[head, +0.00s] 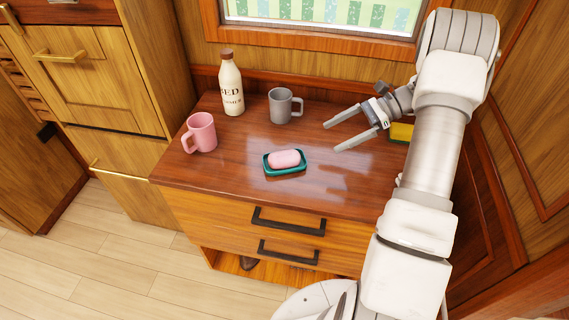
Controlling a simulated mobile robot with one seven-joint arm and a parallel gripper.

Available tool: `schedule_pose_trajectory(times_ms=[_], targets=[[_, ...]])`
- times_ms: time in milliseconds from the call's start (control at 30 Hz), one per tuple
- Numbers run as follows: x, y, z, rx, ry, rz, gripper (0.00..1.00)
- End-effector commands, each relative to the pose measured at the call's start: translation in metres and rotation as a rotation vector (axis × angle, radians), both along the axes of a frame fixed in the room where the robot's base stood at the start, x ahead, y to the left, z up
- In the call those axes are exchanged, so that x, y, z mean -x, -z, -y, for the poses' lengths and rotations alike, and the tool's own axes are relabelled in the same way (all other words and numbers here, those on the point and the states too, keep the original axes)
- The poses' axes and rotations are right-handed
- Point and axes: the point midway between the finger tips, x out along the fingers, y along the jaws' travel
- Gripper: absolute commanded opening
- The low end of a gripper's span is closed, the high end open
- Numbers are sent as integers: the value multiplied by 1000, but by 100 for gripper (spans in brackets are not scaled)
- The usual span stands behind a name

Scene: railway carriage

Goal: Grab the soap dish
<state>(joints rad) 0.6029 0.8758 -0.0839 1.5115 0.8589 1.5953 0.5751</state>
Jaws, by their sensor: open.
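The soap dish (270,171) is a small teal tray on the middle of the wooden cabinet top, near its front edge. A pink bar of soap (285,158) lies in it and hides most of its inside. My gripper (329,137) is open and empty, to the right of the dish and a little farther back. Its fingers point left, and it appears to be above the cabinet top, apart from the dish.
A pink mug (202,133) stands left of the dish. A cream bottle (231,86) and a grey mug (280,106) stand behind it. A yellow object (401,132) is partly hidden behind my arm. The cabinet top (225,178) is clear around the dish.

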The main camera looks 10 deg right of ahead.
Motion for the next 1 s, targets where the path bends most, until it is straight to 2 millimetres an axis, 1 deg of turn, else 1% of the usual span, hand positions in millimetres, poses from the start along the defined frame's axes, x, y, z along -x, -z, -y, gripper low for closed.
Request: schedule_pose_trajectory(times_ms=[33, 100, 333, 467, 667, 767, 900, 1000], targets=[[0, 6, -12, -3, -4, -2, 100], [-1, 14, -26, -1, -5, -1, 100], [-4, 36, -66, 0, -4, 0, 100], [-5, 43, -79, 1, -3, 1, 100], [-6, 47, -87, 1, -2, 1, 100], [-7, 53, -97, 1, -4, 0, 100], [-9, 64, -116, 1, -5, -1, 100], [-10, 69, -126, 2, -3, 1, 100]])
